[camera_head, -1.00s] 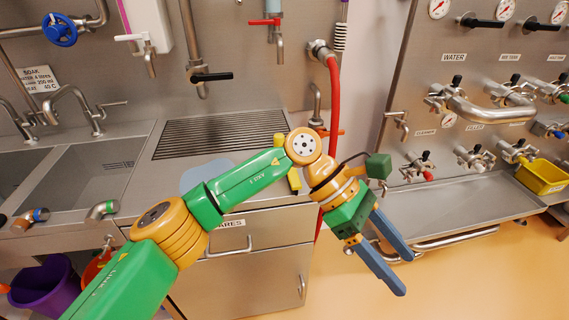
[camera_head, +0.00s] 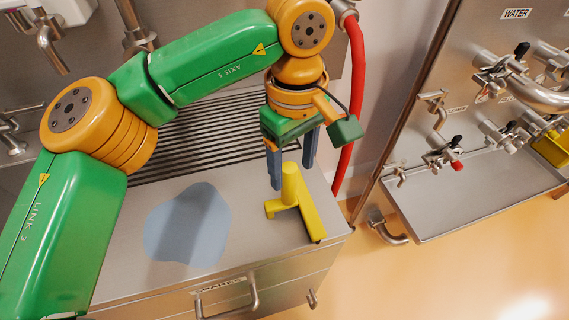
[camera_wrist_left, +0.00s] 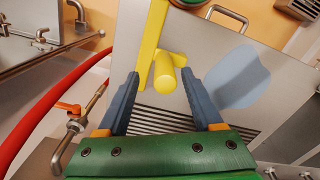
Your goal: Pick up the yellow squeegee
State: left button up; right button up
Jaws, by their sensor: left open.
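The yellow squeegee (camera_head: 306,208) lies on the steel counter near its right end, with its handle (camera_head: 289,184) standing up toward my gripper. My left gripper (camera_head: 292,180) is open and points down at the squeegee's handle, with a finger on either side in the picture. In the left wrist view the squeegee (camera_wrist_left: 154,45) shows ahead, its round handle end (camera_wrist_left: 165,80) between the two open fingers (camera_wrist_left: 157,82). The fingers appear apart from the handle. My right gripper is not in view.
A blue puddle-like patch (camera_head: 187,225) lies on the counter left of the squeegee. A slotted drain grille (camera_head: 200,140) is behind. A red hose (camera_head: 354,100) hangs close to the right of the gripper. A steel trough (camera_head: 470,195) stands farther right.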

aim_at(290, 192)
pick_arm(q)
jog(key=shift+w+a+f, duration=0.1)
jog(key=shift+w, duration=0.1)
jog(key=shift+s+f, duration=0.2)
jog(key=shift+f, duration=0.15)
jog(key=f, duration=0.1)
jog(key=f+p, duration=0.1)
jog(key=f, duration=0.3)
jog(key=shift+s+a+f+p, duration=0.1)
jog(key=shift+s+f+p, duration=0.1)
jog(key=shift+s+p, duration=0.2)
jog(key=shift+w+f, duration=0.2)
jog(key=shift+f, duration=0.1)
jog(key=shift+s+r, duration=0.1)
grip_shut()
